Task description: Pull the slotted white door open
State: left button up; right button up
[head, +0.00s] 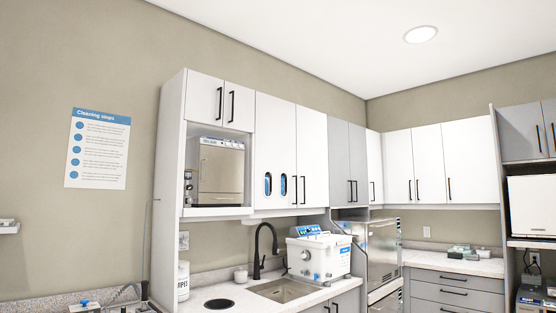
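The slotted white door (275,140) is a tall upper cabinet door in the middle of the head view. It has two upright oval slots low on its face, with blue showing through them. It looks shut, flush with the plain white door (312,150) to its right. Two dark bar handles (299,190) stand close together near the seam between these doors. Neither of my grippers is in view.
Below are a counter with a sink (284,290), a black faucet (262,250) and a white bath unit (318,257). An open niche left of the door holds a box-shaped appliance (220,172). Grey doors (348,150) adjoin on the right.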

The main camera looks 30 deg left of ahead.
aim_at(276, 133)
jog(key=i+u, duration=0.1)
jog(key=u, duration=0.35)
jog(key=i+u, duration=0.25)
jog(key=i, duration=0.2)
jog(key=i+l+u, duration=0.2)
jog(key=i, duration=0.3)
jog(key=i+u, duration=0.25)
jog(key=i, duration=0.2)
